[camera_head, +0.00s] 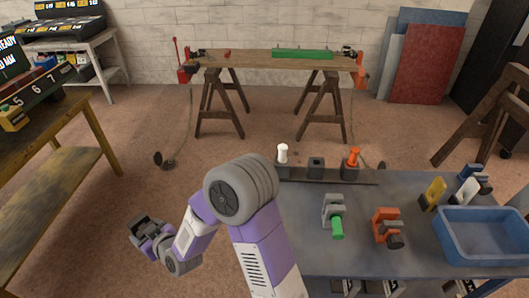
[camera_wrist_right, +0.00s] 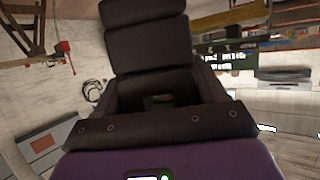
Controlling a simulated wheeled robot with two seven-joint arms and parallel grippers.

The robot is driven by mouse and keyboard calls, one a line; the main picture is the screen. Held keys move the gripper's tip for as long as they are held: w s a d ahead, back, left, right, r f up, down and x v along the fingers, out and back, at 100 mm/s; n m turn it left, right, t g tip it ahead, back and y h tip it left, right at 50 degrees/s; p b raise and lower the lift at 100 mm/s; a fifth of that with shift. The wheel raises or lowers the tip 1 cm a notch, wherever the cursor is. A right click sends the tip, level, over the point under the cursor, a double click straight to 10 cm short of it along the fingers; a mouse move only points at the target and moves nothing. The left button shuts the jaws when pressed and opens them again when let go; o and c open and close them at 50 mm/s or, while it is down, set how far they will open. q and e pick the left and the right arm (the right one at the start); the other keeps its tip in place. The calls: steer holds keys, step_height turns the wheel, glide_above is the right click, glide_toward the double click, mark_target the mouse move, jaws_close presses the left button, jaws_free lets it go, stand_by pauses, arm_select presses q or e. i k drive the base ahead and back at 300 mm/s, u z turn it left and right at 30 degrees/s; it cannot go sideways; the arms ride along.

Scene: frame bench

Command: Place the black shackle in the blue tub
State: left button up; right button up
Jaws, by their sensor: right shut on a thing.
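The blue tub (camera_head: 485,259) stands at the right end of the grey bench and looks empty. My right gripper (camera_head: 148,232) is out to the left of the bench, above the floor and far from the tub. It is shut on a dark thing that I take for the black shackle; its outline merges with the dark jaws. In the right wrist view the dark jaws (camera_wrist_right: 155,85) fill the middle, and the held thing cannot be told clearly from them. No other black shackle is plain on the bench. My left gripper is not in view.
The grey bench (camera_head: 400,262) carries a grey clamp with a green handle (camera_head: 334,214), an orange clamp (camera_head: 386,226), a yellow piece (camera_head: 433,193) and a rack (camera_head: 316,168) with coloured pieces. A wooden table (camera_head: 60,150) stands at left. A trestle table (camera_head: 250,62) stands behind.

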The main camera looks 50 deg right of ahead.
mark_target(467, 240)
steer(key=k, duration=1.1)
steer(key=z, duration=2.15)
steer(key=i, duration=0.5)
steer(key=u, duration=0.05)
